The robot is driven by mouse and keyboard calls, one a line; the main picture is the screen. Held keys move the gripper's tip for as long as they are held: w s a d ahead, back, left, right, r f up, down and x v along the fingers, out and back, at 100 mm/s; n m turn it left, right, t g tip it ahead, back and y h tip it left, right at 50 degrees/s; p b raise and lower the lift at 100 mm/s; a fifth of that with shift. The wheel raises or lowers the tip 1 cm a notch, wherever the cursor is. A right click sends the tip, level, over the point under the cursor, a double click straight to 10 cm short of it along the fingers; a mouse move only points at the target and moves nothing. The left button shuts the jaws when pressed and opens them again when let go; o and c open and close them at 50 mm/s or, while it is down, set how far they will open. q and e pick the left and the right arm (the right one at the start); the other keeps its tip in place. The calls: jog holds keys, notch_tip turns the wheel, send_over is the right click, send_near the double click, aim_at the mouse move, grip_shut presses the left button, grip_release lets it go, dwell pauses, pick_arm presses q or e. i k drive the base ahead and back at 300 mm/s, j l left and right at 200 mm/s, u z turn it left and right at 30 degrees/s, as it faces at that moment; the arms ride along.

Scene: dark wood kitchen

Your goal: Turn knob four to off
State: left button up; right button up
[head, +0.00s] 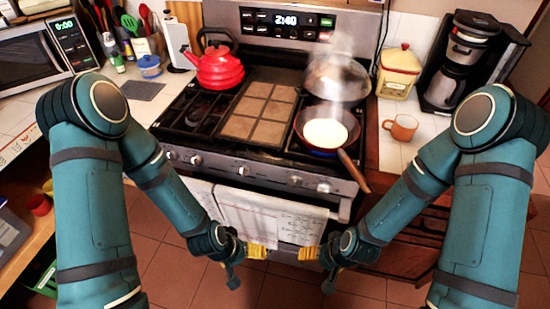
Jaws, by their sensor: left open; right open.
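A row of silver knobs runs along the stove's front panel. The fourth from the left (295,180) is beside the rightmost knob (323,187); other knobs (244,170) sit further left. Their exact dial angles are too small to read. My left gripper (246,266) is open and empty in front of the oven, below the panel. My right gripper (318,269) is also open and empty, below the two right knobs and apart from them.
A frying pan (310,139) with pale contents steams on the right burners, its handle (353,171) jutting past the front edge. A red kettle (215,68) stands at the back left. Towels (275,216) hang on the oven front. An orange mug (401,127) is on the right counter.

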aim_at(323, 187)
jog(key=k+z, duration=0.15)
jog(key=z, duration=0.35)
jog(key=k+z, duration=0.15)
jog(key=z, duration=0.3)
jog(key=k+l+z, duration=0.1)
jog(key=z, duration=0.4)
